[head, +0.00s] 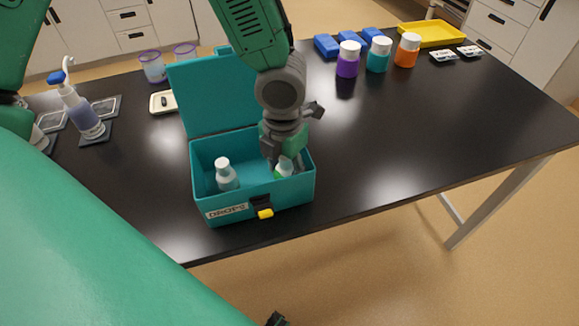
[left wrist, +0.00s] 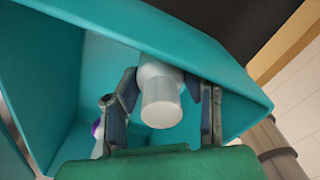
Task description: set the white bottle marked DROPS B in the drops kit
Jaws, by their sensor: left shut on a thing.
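The drops kit (head: 215,200) is an open teal box with a DROPS label on its front and its lid raised behind. My left gripper (head: 281,161) reaches down into the right side of the kit and is shut on a white bottle (head: 284,169). In the left wrist view the held white bottle (left wrist: 160,98) sits between the two fingers, close to a teal wall of the kit (left wrist: 215,65). Its marking cannot be read, and the gripper hides part of it. Another white-capped bottle (head: 226,176) stands in the left part of the kit.
A pump bottle (head: 82,112) stands at left, with cups (head: 153,67) and a small cream tray (head: 163,102) behind. Purple (head: 347,62), teal (head: 378,57) and orange (head: 406,52) jars stand at the back, near a yellow tray (head: 432,34). The table right of the kit is clear.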

